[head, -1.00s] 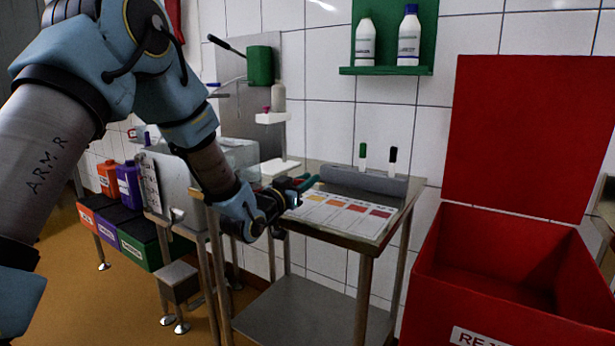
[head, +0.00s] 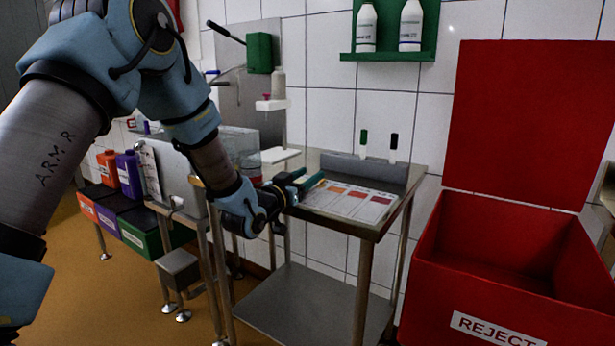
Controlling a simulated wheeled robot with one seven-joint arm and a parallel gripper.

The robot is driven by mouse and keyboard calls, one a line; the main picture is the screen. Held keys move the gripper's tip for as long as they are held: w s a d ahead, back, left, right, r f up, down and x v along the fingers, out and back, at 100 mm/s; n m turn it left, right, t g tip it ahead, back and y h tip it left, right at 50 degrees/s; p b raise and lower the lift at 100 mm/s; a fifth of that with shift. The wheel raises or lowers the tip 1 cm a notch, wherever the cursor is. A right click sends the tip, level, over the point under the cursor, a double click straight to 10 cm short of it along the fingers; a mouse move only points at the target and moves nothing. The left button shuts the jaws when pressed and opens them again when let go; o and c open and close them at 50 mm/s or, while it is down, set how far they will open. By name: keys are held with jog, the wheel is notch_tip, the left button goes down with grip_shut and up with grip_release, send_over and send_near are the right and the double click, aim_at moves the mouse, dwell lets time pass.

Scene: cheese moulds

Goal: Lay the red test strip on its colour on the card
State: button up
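The colour card (head: 345,208) lies on the steel table, white with a row of patches running from yellow through orange to red and dark red. My gripper (head: 304,184) is over the card's left end, near the yellow patch. Its teal fingers point right, but the view is too small to tell their gap or whether they hold anything. I cannot make out a red test strip.
The steel table (head: 372,231) has a lower shelf. A red open-lidded REJECT bin (head: 440,290) stands close on its right. A clear-sided box (head: 238,142) and a wall rig stand left of the table. Bottles (head: 410,27) sit on a green wall shelf (head: 392,57).

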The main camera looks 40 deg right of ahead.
jog(key=r+b+v, duration=0.1)
jog(key=v, duration=0.9)
jog(key=shift+a+f+b, duration=0.35)
jog(key=shift+a+f, duration=0.05)
jog(key=shift+f, duration=0.1)
dwell(0.5)
jog(key=w+a+f+n+t+y, duration=0.25)
jog(key=w+a+y, duration=0.3)
jog(key=a, duration=0.35)
jog(key=w+a+f+n+t+y, duration=0.1)
jog(key=w+a+f+n+y, duration=0.25)
jog(key=w+a, duration=0.45)
jog(key=a+f+n+y, duration=0.2)
jog(key=a+y, duration=0.3)
jog(key=a, duration=0.8)
jog(key=s+a+n+g+y, duration=0.2)
jog(key=s+a+n+g, duration=0.15)
jog(key=s+a, duration=0.45)
jog(key=s+a+n+g+y, duration=0.25)
jog(key=s+a+g, duration=0.2)
jog(key=a, duration=0.55)
notch_tip(320, 180, up, 13)
jog(key=t+p, duration=0.1)
jog(key=p, duration=1.3)
jog(key=shift+s+d+r, duration=0.15)
jog(key=shift+s+r, duration=0.05)
jog(key=shift+s, duration=0.1)
